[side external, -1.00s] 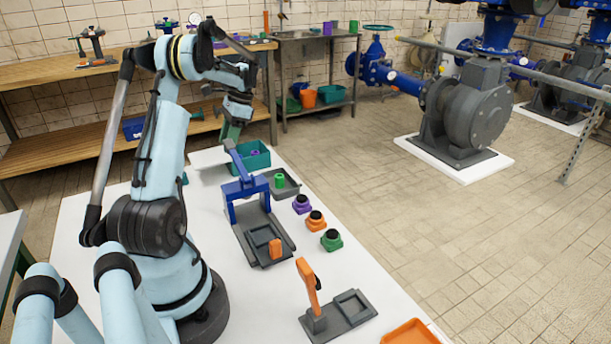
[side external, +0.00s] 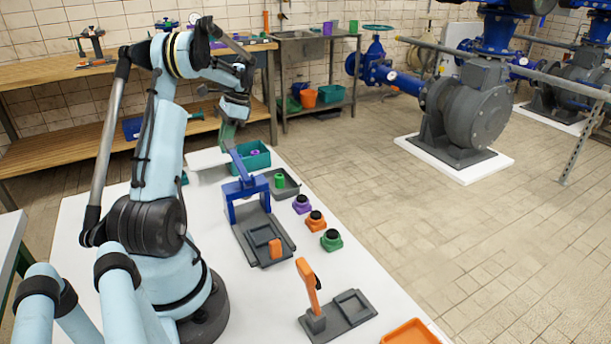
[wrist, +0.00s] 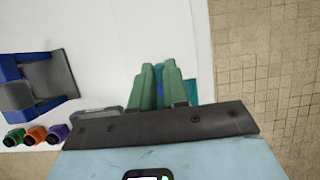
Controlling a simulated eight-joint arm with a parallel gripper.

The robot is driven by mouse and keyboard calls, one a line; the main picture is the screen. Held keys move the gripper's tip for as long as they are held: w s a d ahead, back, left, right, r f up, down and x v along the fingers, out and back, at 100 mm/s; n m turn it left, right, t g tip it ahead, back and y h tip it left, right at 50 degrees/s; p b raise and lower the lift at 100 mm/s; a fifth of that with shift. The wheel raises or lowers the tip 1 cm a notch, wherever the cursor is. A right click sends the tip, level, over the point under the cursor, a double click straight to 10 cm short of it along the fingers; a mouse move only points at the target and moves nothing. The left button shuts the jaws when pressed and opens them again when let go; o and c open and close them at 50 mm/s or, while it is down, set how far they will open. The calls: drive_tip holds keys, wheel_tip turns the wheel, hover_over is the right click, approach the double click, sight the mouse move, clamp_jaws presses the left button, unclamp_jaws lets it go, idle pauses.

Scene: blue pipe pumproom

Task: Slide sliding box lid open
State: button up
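A teal open-topped box (side external: 262,157) stands at the far end of the white table, with a small purple piece (side external: 254,153) in it. I cannot make out a separate sliding lid. In the side view my gripper (side external: 228,133), with green fingers, hangs above and a little left of the teal box, apart from it as far as I can tell. In the wrist view the fingers (wrist: 159,65) point up the picture and cover most of the teal box (wrist: 192,88). No held object shows.
A blue frame on a grey base (side external: 245,190) with a raised blue lever stands nearer the camera. A grey tray (side external: 290,189) holds a green piece. Purple, orange and green buttons (side external: 316,219) line the right edge. An orange lever (side external: 308,283) stands in front.

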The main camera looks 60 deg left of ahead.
drive_tip(key=o, duration=0.5)
drive_tip(key=shift+s, duration=0.2)
drive_tip(key=shift+c, duration=0.2)
drive_tip(key=shift+w+r, duration=0.1)
drive_tip(key=v, duration=1.2)
